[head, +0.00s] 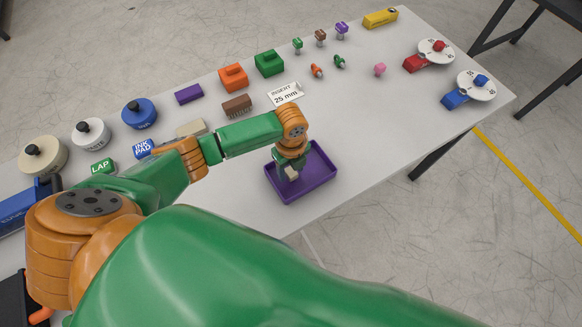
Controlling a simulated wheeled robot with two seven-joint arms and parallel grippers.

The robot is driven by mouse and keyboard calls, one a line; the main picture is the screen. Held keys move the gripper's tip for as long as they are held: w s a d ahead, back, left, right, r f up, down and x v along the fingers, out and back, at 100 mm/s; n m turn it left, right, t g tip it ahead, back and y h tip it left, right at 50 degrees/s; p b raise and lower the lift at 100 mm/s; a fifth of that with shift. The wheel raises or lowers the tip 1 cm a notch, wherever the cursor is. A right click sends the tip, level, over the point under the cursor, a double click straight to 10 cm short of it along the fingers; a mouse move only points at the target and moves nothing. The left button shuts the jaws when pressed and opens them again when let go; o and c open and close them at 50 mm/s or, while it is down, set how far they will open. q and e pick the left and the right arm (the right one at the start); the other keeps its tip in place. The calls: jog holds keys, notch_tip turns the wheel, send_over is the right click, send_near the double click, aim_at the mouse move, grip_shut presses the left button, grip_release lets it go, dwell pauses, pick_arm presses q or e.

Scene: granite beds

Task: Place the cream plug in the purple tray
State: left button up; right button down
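The purple tray (322,187) lies near the front edge of the grey table, right of centre. My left gripper (287,167) points down over the left part of the tray. A small cream piece, which looks like the cream plug (292,173), shows at its fingertips, inside the tray's outline. The fingers look closed on it, though they are small and partly hidden by the wrist. I cannot tell whether the plug touches the tray floor. My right gripper is not in view.
An orange block (233,78), a green block (269,64) and a white label (286,95) lie behind the tray. Several small plugs, including a pink one (380,69), lie further right. Red and blue dial devices stand at the right end. The table right of the tray is clear.

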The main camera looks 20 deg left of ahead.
aim_at(291, 172)
pick_arm(q)
notch_tip(291, 172, up, 12)
jog(key=shift+r+p, duration=0.2)
jog(key=shift+p, duration=0.15)
dwell(0.6)
